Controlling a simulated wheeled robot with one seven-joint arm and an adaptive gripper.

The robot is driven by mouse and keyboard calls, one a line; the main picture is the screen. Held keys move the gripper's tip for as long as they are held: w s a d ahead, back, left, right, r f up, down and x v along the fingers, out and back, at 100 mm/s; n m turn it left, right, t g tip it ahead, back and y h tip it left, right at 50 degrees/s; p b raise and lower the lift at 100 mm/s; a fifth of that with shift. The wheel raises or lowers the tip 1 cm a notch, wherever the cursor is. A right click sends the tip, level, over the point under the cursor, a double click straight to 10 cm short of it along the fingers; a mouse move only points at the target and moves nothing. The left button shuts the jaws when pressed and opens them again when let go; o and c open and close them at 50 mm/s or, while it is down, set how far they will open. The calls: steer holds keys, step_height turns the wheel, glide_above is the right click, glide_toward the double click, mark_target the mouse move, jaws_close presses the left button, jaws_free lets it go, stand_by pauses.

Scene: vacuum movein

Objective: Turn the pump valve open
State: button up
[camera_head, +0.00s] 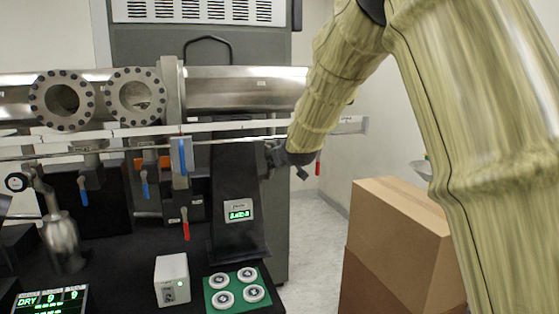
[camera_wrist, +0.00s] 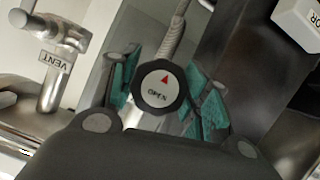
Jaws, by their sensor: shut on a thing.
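In the wrist view a round black knob (camera_wrist: 158,86) has a pale face with a red arrow and the word OPEN. The arrow points towards the top of the picture, and the word reads slightly tilted. A ribbed metal tube runs up behind the knob. My gripper (camera_wrist: 164,93) has its teal finger pads on both sides of the knob and is shut on it. In the head view my gripper (camera_head: 275,153) is at the right of the steel pipework, beside the dark column. The knob cannot be made out there.
A metal fitting labelled VENT (camera_wrist: 53,70) stands left of the knob. Blue handles (camera_head: 182,158) and a red handle (camera_head: 185,224) hang under the pipes. A cardboard box (camera_head: 395,245) stands at the right. A green mat (camera_head: 236,287) with several white discs and a white box (camera_head: 172,280) are in front.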

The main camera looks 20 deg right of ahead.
steer(key=shift+f, duration=0.3)
steer(key=o, duration=1)
steer(key=shift+r, duration=0.15)
steer(key=shift+s+r, duration=0.1)
steer(key=v, duration=1.1)
steer(key=shift+s+r, duration=0.1)
steer(key=shift+s, duration=0.3)
